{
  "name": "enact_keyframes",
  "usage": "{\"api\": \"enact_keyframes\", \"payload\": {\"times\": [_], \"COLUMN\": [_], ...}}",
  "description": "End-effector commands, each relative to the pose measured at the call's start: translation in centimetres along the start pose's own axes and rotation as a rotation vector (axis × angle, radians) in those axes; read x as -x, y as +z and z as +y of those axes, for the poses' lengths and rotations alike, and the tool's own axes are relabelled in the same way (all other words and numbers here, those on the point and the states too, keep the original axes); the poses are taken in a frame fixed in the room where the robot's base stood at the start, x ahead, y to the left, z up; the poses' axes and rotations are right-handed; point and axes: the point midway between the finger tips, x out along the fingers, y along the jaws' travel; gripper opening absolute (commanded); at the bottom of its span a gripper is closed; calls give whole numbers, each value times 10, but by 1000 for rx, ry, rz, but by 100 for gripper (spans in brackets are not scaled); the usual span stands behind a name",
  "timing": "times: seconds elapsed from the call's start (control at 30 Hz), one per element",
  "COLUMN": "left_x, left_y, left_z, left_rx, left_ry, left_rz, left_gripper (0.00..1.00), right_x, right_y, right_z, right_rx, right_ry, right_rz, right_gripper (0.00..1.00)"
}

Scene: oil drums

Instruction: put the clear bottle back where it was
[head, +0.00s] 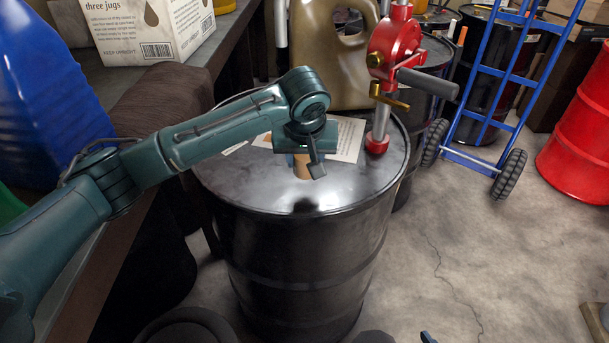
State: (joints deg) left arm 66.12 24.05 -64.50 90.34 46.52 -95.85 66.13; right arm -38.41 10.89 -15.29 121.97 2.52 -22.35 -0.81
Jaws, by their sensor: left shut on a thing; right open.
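My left gripper (308,165) reaches in from the left over the top of a black drum (250,192). It points down and is shut on a small tan-looking cylinder, which I take for the clear bottle (301,168). The gripper hides most of the bottle. Its lower end is at or just above the drum lid; I cannot tell if it touches. A printed sheet (349,140) lies on the lid just behind it. My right gripper is not in view.
A red hand pump (397,45) stands on the drum's right side. A large tan jug (340,50) is behind. A blue hand truck (500,90) and red drum (585,130) are at right. A bench with a cardboard box (150,25) and blue jug (45,95) is at left. The drum's front lid is clear.

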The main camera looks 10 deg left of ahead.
Motion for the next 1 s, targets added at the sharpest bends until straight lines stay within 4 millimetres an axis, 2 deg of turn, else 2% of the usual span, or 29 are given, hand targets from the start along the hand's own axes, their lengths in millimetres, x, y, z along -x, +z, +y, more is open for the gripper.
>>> {"api": "enact_keyframes", "payload": {"times": [0.23,0.47,0.87,0.9,1.0], "left_x": [-15,-40,-43,-43,-43], "left_y": [6,16,18,18,18], "left_z": [0,-1,0,0,0], "left_rx": [1,1,1,1,1], "left_ry": [-1,-1,1,1,1], "left_rz": [0,1,0,1,1], "left_gripper": [17,17,17,44,52], "right_x": [0,0,0,0,0], "right_y": [0,0,-2,-1,-1], "right_z": [0,0,-1,-1,-1], "right_rx": [0,-4,-10,-9,-9], "right_ry": [1,3,4,4,4], "right_rz": [-1,0,1,1,0], "right_gripper": [62,62,62,62,62]}}
